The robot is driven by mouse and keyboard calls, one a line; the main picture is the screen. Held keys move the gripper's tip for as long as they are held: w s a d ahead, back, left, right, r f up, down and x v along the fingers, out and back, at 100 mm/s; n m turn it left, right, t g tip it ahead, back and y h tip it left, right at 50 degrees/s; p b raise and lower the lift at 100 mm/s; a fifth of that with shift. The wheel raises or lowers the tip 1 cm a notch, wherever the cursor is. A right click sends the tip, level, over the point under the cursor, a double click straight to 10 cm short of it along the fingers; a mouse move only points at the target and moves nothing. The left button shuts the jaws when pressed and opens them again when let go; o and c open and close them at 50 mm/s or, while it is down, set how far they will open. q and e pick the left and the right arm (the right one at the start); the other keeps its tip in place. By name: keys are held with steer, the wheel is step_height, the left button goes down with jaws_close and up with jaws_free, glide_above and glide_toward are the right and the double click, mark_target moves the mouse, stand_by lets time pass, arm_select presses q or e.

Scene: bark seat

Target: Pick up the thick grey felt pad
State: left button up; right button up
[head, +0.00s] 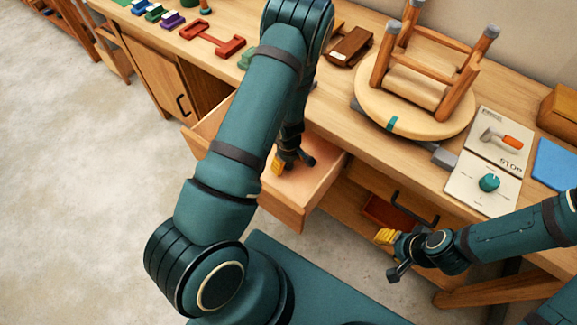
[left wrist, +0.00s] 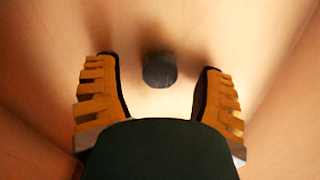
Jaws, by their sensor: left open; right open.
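A small dark grey round pad (left wrist: 159,70) lies on the floor of the open wooden drawer (head: 285,207). It shows in the left wrist view, just ahead of and between my open left fingers (left wrist: 158,92), with nothing held. In the head view my left gripper (head: 292,163) reaches down into the drawer, and I cannot make out the pad there. My right gripper (head: 393,254) is open and empty in front of the bench, at the right. An upside-down wooden stool (head: 415,110) stands on the bench top, with grey tips on its legs.
The drawer's walls stand around my left gripper. The floor at the left is clear.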

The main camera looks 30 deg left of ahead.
arm_select(q)
steer(key=shift+f, duration=0.35)
steer(key=shift+r, duration=0.1)
steer(key=c, duration=0.8)
steer(key=shift+r, duration=0.1)
steer(key=shift+c, duration=0.2)
